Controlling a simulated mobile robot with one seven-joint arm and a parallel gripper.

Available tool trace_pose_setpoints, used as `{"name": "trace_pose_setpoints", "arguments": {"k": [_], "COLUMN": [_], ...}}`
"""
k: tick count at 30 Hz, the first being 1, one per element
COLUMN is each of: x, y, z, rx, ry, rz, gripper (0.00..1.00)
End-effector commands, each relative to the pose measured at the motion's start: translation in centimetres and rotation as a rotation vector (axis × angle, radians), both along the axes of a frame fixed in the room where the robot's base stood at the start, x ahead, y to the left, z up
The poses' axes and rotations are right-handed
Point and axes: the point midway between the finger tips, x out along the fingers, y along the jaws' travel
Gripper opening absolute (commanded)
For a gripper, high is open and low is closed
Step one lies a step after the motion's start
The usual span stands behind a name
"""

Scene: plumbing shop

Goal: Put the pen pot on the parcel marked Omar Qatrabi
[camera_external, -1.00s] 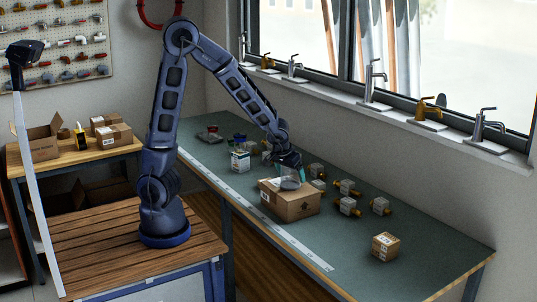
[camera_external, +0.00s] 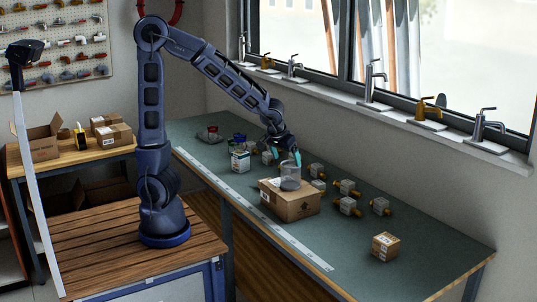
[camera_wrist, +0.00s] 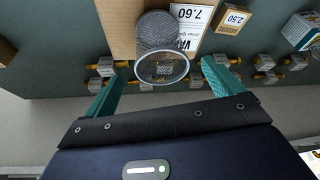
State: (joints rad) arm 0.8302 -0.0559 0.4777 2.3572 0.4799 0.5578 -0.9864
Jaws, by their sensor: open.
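The pen pot (camera_external: 290,176), a grey see-through mesh cup, stands on top of a brown cardboard parcel (camera_external: 299,206) on the green bench and looks upright. In the wrist view the pot (camera_wrist: 158,32) shows its round rim towards me, beside the parcel's white label, which reads 7.60 and a partly hidden name that seems to start "Omar". My gripper (camera_external: 284,157) is open, its teal fingers just above and behind the pot. In the wrist view the fingers (camera_wrist: 162,82) are spread on either side of the rim, apart from it.
Several valve fittings (camera_external: 348,206) lie behind and right of the parcel. A small box (camera_external: 385,246) sits at the bench's right. A white carton (camera_external: 240,161) and jars stand left. Taps (camera_external: 373,82) line the windowsill.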

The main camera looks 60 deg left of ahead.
Motion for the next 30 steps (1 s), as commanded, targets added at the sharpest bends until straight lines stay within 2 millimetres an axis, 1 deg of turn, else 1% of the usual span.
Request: {"name": "trace_pose_setpoints", "arguments": {"k": [3, 6, 11, 14, 17, 20, 24, 30], "x": [-0.5, -0.9, -1.3, -1.7, -2.5, -4.0, -6.7, -11.1], "y": [-0.1, -0.2, -0.3, 0.2, 1.5, 3.4, 6.1, 9.1], "z": [1.5, 2.4, 3.2, 3.7, 4.5, 5.7, 7.4, 9.5], "rx": [-0.002, -0.001, 0.000, -0.004, -0.010, -0.023, -0.037, -0.049], "ry": [-0.003, -0.001, 0.000, 0.002, 0.010, 0.018, 0.028, 0.030], "rz": [-0.001, 0.000, 0.000, 0.000, -0.005, -0.017, -0.046, -0.096], "gripper": [0.92, 0.92, 0.92, 0.92, 0.92, 0.92, 0.92, 0.92]}}
